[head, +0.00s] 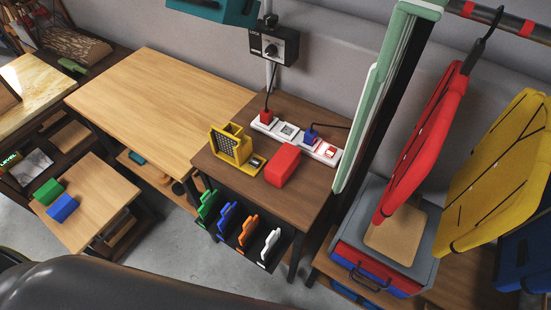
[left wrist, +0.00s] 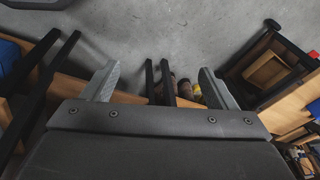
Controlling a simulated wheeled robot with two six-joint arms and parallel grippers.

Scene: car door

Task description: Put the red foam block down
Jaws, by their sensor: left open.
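The red foam block (head: 283,165) lies on the dark brown table (head: 307,196), in front of a white power strip and right of a yellow holder. No gripper touches it. My left gripper (left wrist: 160,72) shows in the left wrist view with its two grey fingers wide apart and nothing between them. It points toward the grey floor and table legs, and the block is not in that view. Neither gripper shows in the head view.
The yellow holder (head: 231,147) and white power strip (head: 296,138) stand close to the block. Coloured hooks (head: 240,231) line the table's front. A light wooden table (head: 160,90) to the left is bare.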

